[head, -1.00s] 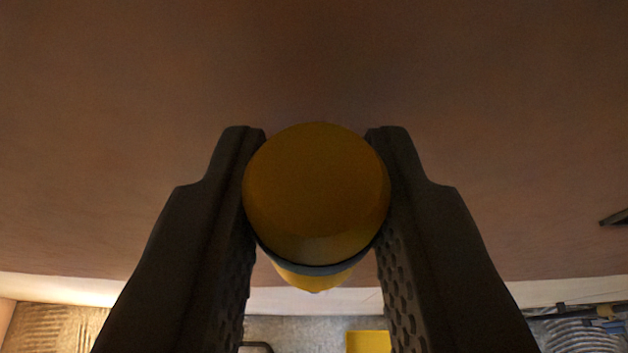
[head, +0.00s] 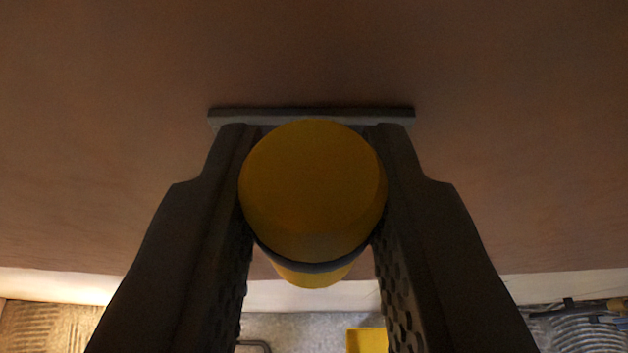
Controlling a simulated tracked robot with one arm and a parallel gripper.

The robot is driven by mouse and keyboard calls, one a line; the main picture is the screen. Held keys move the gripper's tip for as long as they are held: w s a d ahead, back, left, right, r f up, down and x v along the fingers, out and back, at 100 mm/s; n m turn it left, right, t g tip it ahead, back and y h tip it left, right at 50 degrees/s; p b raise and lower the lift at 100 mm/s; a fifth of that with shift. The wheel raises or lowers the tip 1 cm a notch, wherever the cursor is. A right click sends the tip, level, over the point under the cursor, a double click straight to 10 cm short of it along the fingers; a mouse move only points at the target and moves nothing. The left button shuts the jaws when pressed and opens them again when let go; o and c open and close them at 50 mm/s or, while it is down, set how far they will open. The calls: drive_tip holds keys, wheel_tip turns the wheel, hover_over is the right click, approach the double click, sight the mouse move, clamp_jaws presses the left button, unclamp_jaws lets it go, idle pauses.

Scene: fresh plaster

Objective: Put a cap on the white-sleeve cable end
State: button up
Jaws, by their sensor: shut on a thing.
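My gripper (head: 311,135) is shut on a yellow rounded piece (head: 312,190), which looks like a cap. It has a dark ring around its lower part and a narrower yellow portion below that. The two dark fingers press on it from left and right near their tips. A brown plaster wall (head: 500,150) fills the picture behind. A thin grey ledge-like edge (head: 311,115) crosses just above the fingertips; what lies below it is hidden by my gripper and the yellow piece. I see no cable or white sleeve.
Below the wall runs a pale strip (head: 570,287) above a grey floor. A yellow object (head: 367,341) is at the bottom centre-right. A coil of grey ribbed tubing (head: 575,330) lies at the bottom right. The wall around my gripper is bare.

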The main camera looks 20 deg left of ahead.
drive_tip(key=shift+f, duration=0.3)
idle(0.4)
drive_tip(key=shift+f+b, duration=0.3)
drive_tip(key=shift+f, duration=0.05)
drive_tip(key=o, duration=1)
drive_tip(key=shift+o, duration=0.2)
drive_tip(key=shift+r, duration=0.1)
drive_tip(key=b+v, duration=0.1)
drive_tip(key=v, duration=1.2)
drive_tip(key=shift+s, duration=0.4)
drive_tip(key=shift+d, duration=0.1)
